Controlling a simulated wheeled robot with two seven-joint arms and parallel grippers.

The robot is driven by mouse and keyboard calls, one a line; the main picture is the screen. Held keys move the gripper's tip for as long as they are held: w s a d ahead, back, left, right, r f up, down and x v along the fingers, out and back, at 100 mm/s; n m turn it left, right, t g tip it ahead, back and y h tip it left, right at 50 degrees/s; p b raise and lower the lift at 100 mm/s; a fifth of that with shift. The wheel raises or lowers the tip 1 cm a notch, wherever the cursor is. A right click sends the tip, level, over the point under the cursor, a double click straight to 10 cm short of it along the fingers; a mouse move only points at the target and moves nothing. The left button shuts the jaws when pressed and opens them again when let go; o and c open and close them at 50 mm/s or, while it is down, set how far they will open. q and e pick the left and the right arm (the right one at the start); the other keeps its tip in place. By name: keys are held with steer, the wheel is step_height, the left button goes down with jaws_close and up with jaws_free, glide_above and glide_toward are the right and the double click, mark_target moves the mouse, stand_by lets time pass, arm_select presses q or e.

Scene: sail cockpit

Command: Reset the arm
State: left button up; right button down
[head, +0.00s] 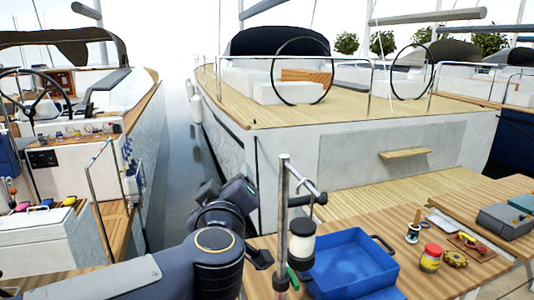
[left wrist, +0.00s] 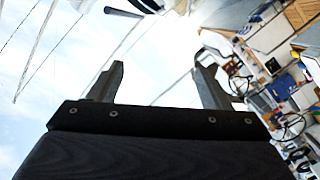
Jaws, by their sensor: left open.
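My left arm comes in from the bottom left of the head view, dark and bent. My left gripper (head: 228,190) is at its upper end, over the water gap between the boats, though its shape is hard to make out there. In the left wrist view my left gripper (left wrist: 158,82) shows two dark fingers wide apart with only sky between them, so it is open and empty. My right gripper is in neither view.
A white chest (head: 40,240) is left.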

arm_select(q)
steer(key=s+a+f+m+g+h, duration=0.1)
steer(key=s+a+f+g, duration=0.3)
steer(key=s+f, duration=0.4)
steer(key=s+a+f+m+g+h, duration=0.2)
steer(key=s+a+f+m+g, duration=0.1)
steer(key=s+f, duration=0.6)
steer(key=s+a+f+m+g+h, duration=0.1)
steer(key=s+a+f+m+g, duration=0.1)
steer(key=s+a+f+g, duration=0.3)
steer(key=s+a+f, duration=0.1)
steer(key=s+f, duration=0.3)
steer(key=shift+a+f+m+h, duration=0.2)
steer(key=shift+f+m+h, duration=0.1)
steer(key=shift+h, duration=0.1)
steer(key=shift+w, duration=0.1)
